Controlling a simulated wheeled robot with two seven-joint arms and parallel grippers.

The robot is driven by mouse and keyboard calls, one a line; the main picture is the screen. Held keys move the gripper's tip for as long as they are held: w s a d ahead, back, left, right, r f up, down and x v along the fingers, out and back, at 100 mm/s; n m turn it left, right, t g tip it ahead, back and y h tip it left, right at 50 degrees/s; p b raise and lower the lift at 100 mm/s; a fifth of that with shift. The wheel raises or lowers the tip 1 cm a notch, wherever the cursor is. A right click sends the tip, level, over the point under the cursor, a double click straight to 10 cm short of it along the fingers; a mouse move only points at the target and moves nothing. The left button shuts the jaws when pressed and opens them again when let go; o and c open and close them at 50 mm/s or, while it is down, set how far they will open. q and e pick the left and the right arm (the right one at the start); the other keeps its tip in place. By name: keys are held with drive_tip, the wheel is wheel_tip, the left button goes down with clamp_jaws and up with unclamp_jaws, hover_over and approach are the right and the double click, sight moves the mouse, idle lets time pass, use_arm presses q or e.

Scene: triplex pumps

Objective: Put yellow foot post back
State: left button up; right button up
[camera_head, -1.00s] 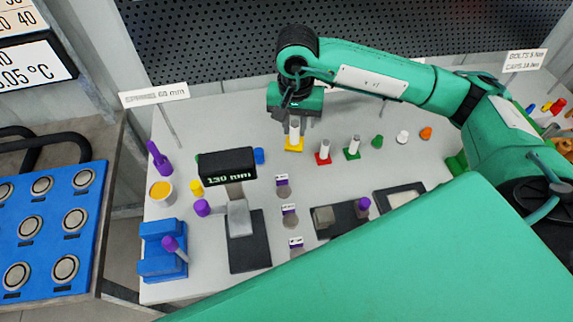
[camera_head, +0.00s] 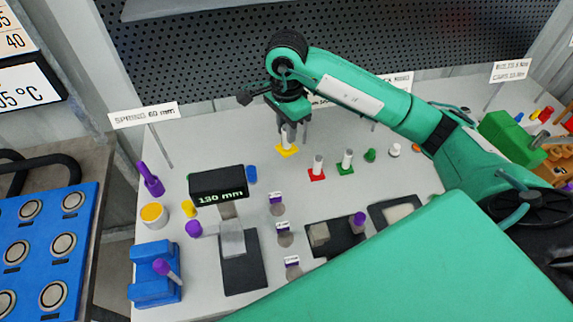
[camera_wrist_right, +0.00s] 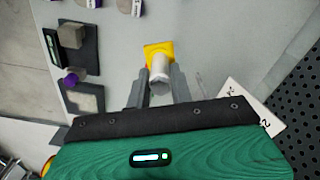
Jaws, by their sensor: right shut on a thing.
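The yellow foot post, a white-grey cylinder on a square yellow foot (camera_head: 287,151), stands upright at the back middle of the table, left of the red foot post. My right gripper (camera_head: 289,128) reaches down from above and is shut on its post. In the right wrist view the gripper's two fingers (camera_wrist_right: 160,88) are on either side of the post, and the yellow foot (camera_wrist_right: 157,50) shows beyond them. I cannot tell whether the foot touches the table. My left gripper does not show.
A red foot post (camera_head: 317,169) and a green foot post (camera_head: 345,163) stand to the right, with small green, white and orange caps beyond. A 130 mm display (camera_head: 219,184) stands at front left. A perforated panel (camera_head: 250,60) rises behind. Table around the yellow foot is clear.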

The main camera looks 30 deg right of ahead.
wheel_tip(320, 180, down, 13)
drive_tip(key=p, duration=0.3)
drive_tip(key=shift+f, duration=0.45)
drive_tip(key=o, duration=0.8)
wheel_tip(320, 180, up, 11)
drive_tip(key=b, duration=0.3)
drive_tip(key=shift+r+b, duration=0.1)
drive_tip(key=shift+b, duration=0.2)
drive_tip(key=shift+r, duration=0.4)
